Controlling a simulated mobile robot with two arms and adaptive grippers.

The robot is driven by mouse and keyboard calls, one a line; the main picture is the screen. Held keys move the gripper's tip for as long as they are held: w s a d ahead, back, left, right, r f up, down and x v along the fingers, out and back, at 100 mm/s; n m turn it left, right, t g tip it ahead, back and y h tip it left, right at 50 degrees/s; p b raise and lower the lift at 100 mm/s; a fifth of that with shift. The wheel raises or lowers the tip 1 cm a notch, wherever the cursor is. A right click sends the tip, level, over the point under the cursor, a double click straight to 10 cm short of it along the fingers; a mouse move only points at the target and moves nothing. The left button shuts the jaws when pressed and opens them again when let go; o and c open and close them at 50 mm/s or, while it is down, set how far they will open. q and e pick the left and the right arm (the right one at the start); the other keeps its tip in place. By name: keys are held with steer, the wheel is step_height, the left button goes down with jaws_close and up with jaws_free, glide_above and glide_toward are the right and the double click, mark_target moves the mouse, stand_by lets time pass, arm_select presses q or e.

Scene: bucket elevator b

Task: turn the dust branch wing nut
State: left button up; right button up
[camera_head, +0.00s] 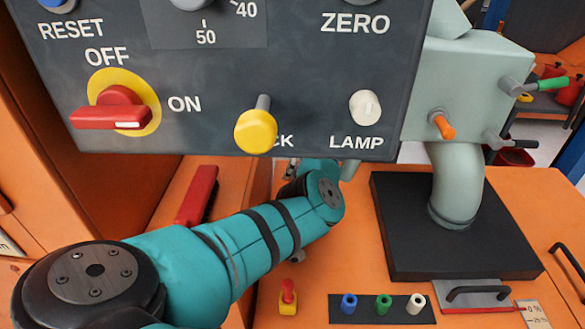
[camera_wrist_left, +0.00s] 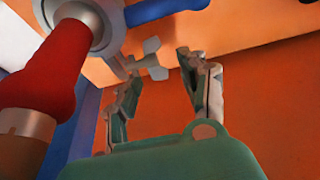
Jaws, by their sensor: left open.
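A pale grey wing-shaped piece (camera_wrist_left: 150,60), which looks like the wing nut, shows in the left wrist view just beyond my fingers. My left gripper (camera_wrist_left: 161,74) is open, with one finger to each side of and below the wing piece. I cannot tell whether either finger touches it. In the head view my left arm reaches under the dark control panel (camera_head: 230,75), and the panel hides most of the gripper and the wing nut. My right gripper is not in view.
In the left wrist view a red handle (camera_wrist_left: 52,75) and a grey round fitting (camera_wrist_left: 85,22) stand close on the left, with a blue handle (camera_wrist_left: 165,9) above. The head view shows a grey elbow pipe (camera_head: 455,185) on a black base (camera_head: 395,220) to the right.

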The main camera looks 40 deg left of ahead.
arm_select(q)
steer(key=shift+r, duration=0.1)
steer(key=v, duration=1.1)
steer(key=shift+w+d+r, duration=0.2)
steer(key=shift+r, duration=0.15)
